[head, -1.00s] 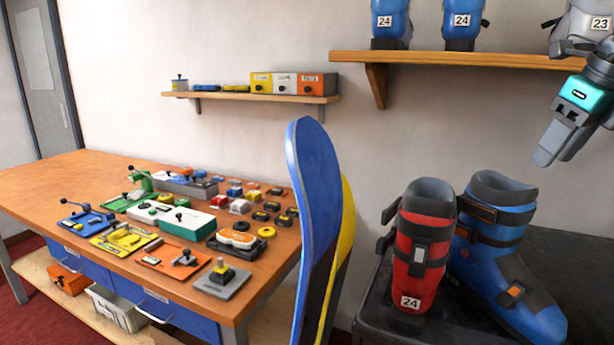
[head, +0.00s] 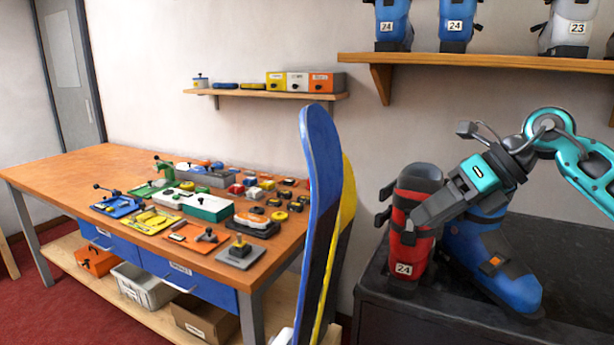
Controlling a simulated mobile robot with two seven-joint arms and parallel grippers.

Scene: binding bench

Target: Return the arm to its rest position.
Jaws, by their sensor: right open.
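My right arm reaches in from the right edge of the head view. Its right gripper (head: 412,222) is open and points down to the left, its fingers in front of the red ski boot (head: 406,268). I cannot tell whether they touch the boot. The red boot, marked 24, stands upright on a dark bench (head: 455,320). A blue boot (head: 485,256) stands beside it, its upper part largely hidden by my gripper and wrist. No object shows between the fingers. My left gripper is not in view.
Blue and yellow skis (head: 322,180) stand upright left of the boots. The wooden workbench (head: 75,165) holds several tools and small parts. A wall shelf (head: 480,63) with more boots is above my arm. Clear wall lies between the skis and shelf.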

